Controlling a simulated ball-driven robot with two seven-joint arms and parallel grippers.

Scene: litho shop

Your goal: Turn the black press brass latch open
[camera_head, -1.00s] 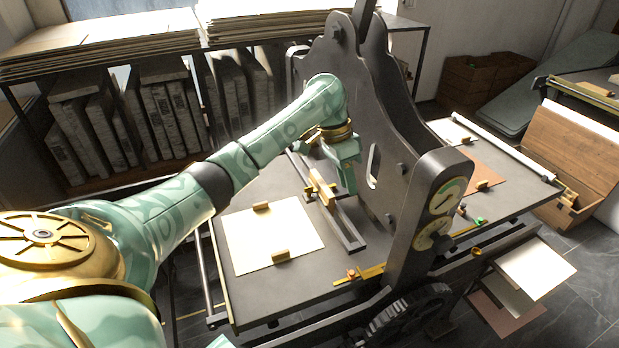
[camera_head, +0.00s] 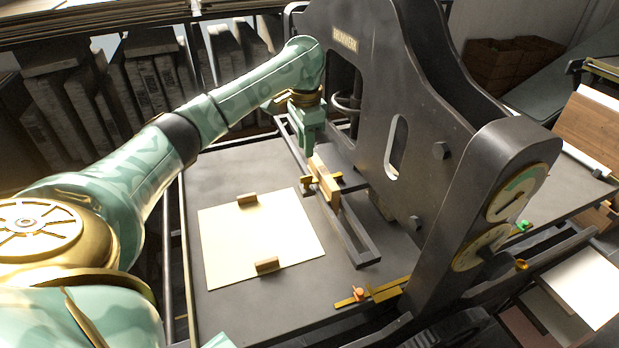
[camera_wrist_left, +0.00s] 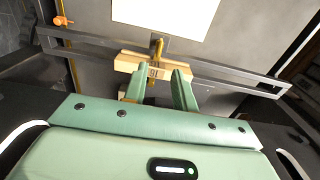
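The black press (camera_head: 455,130) fills the right of the head view. A dark frame (camera_head: 362,240) lies over its bed, with a wooden block (camera_head: 323,178) across it. Brass pieces show at both sides of the block; the one I take for the brass latch (camera_head: 307,184) is at its left. In the left wrist view, brass (camera_wrist_left: 157,47) sticks up beyond the block (camera_wrist_left: 150,68). My left gripper (camera_head: 314,148) points down just behind the block. Its fingers (camera_wrist_left: 159,84) are apart, with nothing seen held between them; I cannot tell whether they touch the block. My right gripper is out of view.
A cream sheet (camera_head: 240,225) lies on the bed under two small wooden blocks. A brass rule (camera_head: 385,290) with an orange knob lies at the front edge. The tall press side stands close right of my left gripper. Stone slabs (camera_head: 90,95) fill the rack behind.

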